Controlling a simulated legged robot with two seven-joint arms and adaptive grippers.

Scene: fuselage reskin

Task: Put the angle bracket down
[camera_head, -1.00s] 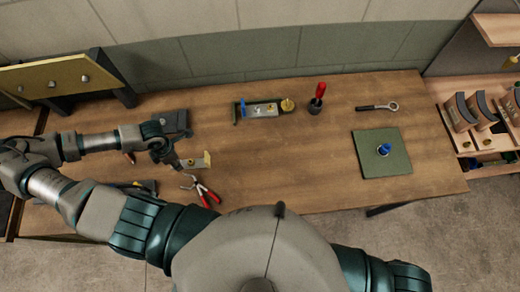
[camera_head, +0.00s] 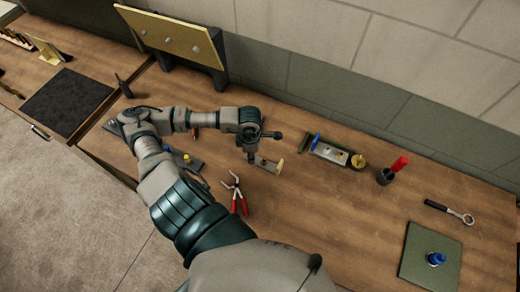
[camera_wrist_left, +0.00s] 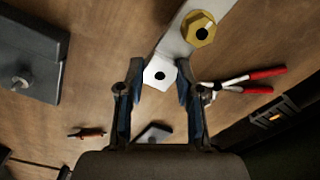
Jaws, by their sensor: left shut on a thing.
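The angle bracket (camera_head: 265,163) is a light metal piece with a yellowish end, seen over the wooden table in the head view. In the left wrist view its pale end with a dark hole (camera_wrist_left: 157,77) lies between the fingertips. A metal strip with a brass hex piece (camera_wrist_left: 199,29) extends from there to the upper right. My left gripper (camera_head: 252,155) is shut on the bracket; its fingers (camera_wrist_left: 160,70) sit on either side of the holed end. Whether the bracket touches the table is hard to tell. My right gripper is not in view.
Red-handled pliers (camera_head: 238,195) lie close in front of the bracket. A fixture tray with brass and blue parts (camera_head: 333,152), a cup with a red-handled tool (camera_head: 387,174), a wrench (camera_head: 450,211) and a green mat (camera_head: 417,262) are to the right. Bare table lies between pliers and mat.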

